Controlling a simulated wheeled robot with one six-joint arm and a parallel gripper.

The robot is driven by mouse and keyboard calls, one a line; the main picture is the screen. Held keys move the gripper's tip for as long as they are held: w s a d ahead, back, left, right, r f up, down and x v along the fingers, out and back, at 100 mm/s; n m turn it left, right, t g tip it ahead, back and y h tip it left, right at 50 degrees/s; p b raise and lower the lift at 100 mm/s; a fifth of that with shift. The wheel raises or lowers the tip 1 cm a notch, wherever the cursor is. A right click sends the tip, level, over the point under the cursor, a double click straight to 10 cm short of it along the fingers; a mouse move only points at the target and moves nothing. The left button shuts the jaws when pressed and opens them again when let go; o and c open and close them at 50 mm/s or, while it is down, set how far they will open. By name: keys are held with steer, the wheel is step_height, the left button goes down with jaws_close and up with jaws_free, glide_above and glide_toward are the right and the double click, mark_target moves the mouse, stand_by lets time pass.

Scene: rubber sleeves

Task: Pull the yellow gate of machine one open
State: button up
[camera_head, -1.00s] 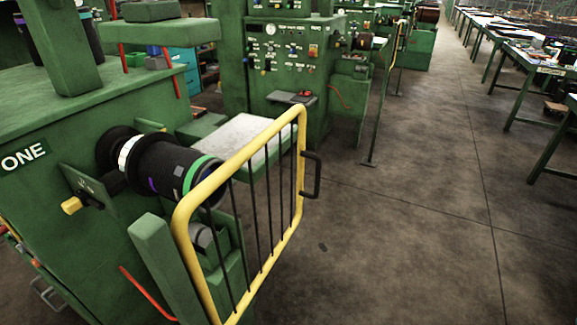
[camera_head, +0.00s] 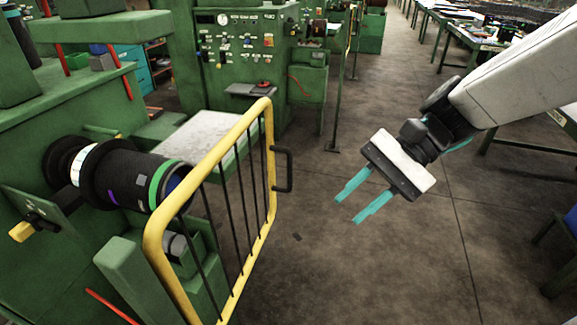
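The yellow gate (camera_head: 158,262) with dark vertical bars stands across the front of the green machine, beside its roller. Its black handle (camera_head: 289,170) sticks out from the gate's right post. My gripper (camera_head: 347,203) is to the right of the handle, apart from it, with its two teal fingers pointing left and down. The fingers are parted with nothing between them. Behind the gate, a black roller (camera_head: 130,178) with a green band sits on machine one (camera_head: 60,125). The ONE label is out of view now.
A green control cabinet (camera_head: 238,60) with dials stands behind the gate. A thin green post (camera_head: 345,90) stands on the floor beyond the handle. The concrete floor (camera_head: 330,270) right of the gate is clear. Work tables (camera_head: 480,38) line the right side.

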steer(key=w+a+f+m+t+y, duration=0.25)
steer(key=w+m+y, duration=0.35)
steer(key=w, duration=0.4)
steer(key=m+t+y, duration=0.2)
steer(key=m+t, duration=0.2)
steer(key=m, duration=0.3)
glide_above(290, 186)
steer(key=f, duration=0.4)
steer(key=shift+w+a+f, duration=0.1)
steer(key=shift+w+f, duration=0.2)
steer(key=shift+w, duration=0.1)
jaws_close()
